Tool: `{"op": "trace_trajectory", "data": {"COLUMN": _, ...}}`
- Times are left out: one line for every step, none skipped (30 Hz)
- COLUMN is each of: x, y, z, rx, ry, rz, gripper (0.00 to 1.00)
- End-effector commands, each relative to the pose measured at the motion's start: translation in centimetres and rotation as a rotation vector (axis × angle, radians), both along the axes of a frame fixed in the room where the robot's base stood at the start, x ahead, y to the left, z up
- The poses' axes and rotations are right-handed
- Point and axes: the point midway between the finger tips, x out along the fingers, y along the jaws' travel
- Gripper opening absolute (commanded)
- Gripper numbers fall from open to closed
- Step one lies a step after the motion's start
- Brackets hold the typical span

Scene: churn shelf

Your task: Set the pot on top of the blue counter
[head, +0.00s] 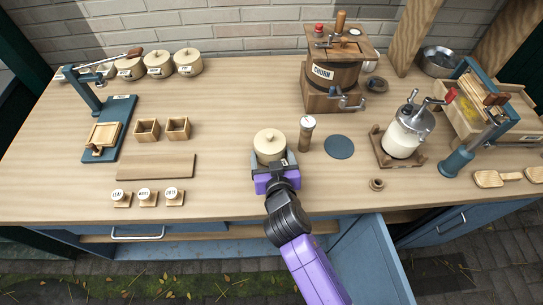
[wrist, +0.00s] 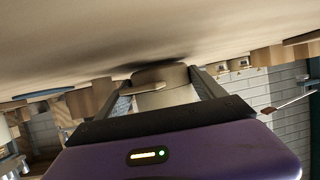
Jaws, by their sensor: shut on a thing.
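The pot (head: 270,145) is cream-coloured and round, with a lid and a small knob on top. It is upright over the wooden top of the blue counter (head: 230,200), near its front edge. My gripper (head: 272,166) reaches in from the front and is shut on the pot, one finger on each side. In the wrist view, the pot (wrist: 165,92) sits between the two fingers, close to the counter surface (wrist: 130,40), which appears at the top of that picture. Whether the pot touches the surface cannot be told. The fingers hide part of its sides.
A shaker (head: 306,133) stands just right of the pot. The churn (head: 333,75) is behind. A wooden board (head: 156,167) lies left. A blue cabinet door (head: 370,262) hangs open below.

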Motion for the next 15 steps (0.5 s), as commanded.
{"op": "trace_trajectory", "data": {"x": 0.07, "y": 0.06, "z": -0.14, "rx": 0.002, "ry": -0.003, "rz": 0.001, "gripper": 0.40}}
{"op": "trace_trajectory", "data": {"x": 0.07, "y": 0.06, "z": -0.21, "rx": 0.002, "ry": -0.004, "rz": 0.001, "gripper": 0.40}}
{"op": "trace_trajectory", "data": {"x": 0.08, "y": 0.06, "z": -0.25, "rx": 0.002, "ry": -0.005, "rz": 0.001, "gripper": 0.40}}
{"op": "trace_trajectory", "data": {"x": 0.09, "y": 0.06, "z": -0.24, "rx": 0.002, "ry": -0.005, "rz": 0.001, "gripper": 0.40}}
{"op": "trace_trajectory", "data": {"x": 0.08, "y": 0.06, "z": -0.23, "rx": 0.002, "ry": -0.005, "rz": 0.001, "gripper": 0.40}}
{"op": "trace_trajectory", "data": {"x": 0.09, "y": 0.06, "z": -0.21, "rx": 0.002, "ry": -0.005, "rz": 0.001, "gripper": 0.40}}
{"op": "trace_trajectory", "data": {"x": 0.09, "y": 0.06, "z": -0.21, "rx": 0.002, "ry": -0.005, "rz": 0.001, "gripper": 0.40}}
{"op": "trace_trajectory", "data": {"x": 0.09, "y": 0.06, "z": -0.21, "rx": 0.002, "ry": -0.005, "rz": 0.001, "gripper": 0.40}}
{"op": "trace_trajectory", "data": {"x": 0.09, "y": 0.06, "z": -0.22, "rx": 0.002, "ry": -0.005, "rz": 0.001, "gripper": 0.40}}
{"op": "trace_trajectory", "data": {"x": 0.09, "y": 0.06, "z": -0.27, "rx": 0.002, "ry": -0.005, "rz": 0.001, "gripper": 0.40}}
{"op": "trace_trajectory", "data": {"x": 0.09, "y": 0.06, "z": -0.34, "rx": 0.002, "ry": -0.005, "rz": 0.001, "gripper": 0.40}}
{"op": "trace_trajectory", "data": {"x": 0.09, "y": 0.06, "z": -0.48, "rx": 0.002, "ry": -0.005, "rz": 0.001, "gripper": 0.40}}
{"op": "trace_trajectory", "data": {"x": 0.09, "y": 0.06, "z": -0.57, "rx": 0.002, "ry": -0.005, "rz": 0.001, "gripper": 0.40}}
{"op": "trace_trajectory", "data": {"x": 0.01, "y": 0.02, "z": -0.76, "rx": 0.001, "ry": -0.001, "rz": 0.001, "gripper": 0.81}}
{"op": "trace_trajectory", "data": {"x": 0.00, "y": 0.02, "z": -0.66, "rx": 0.001, "ry": -0.001, "rz": 0.001, "gripper": 0.88}}
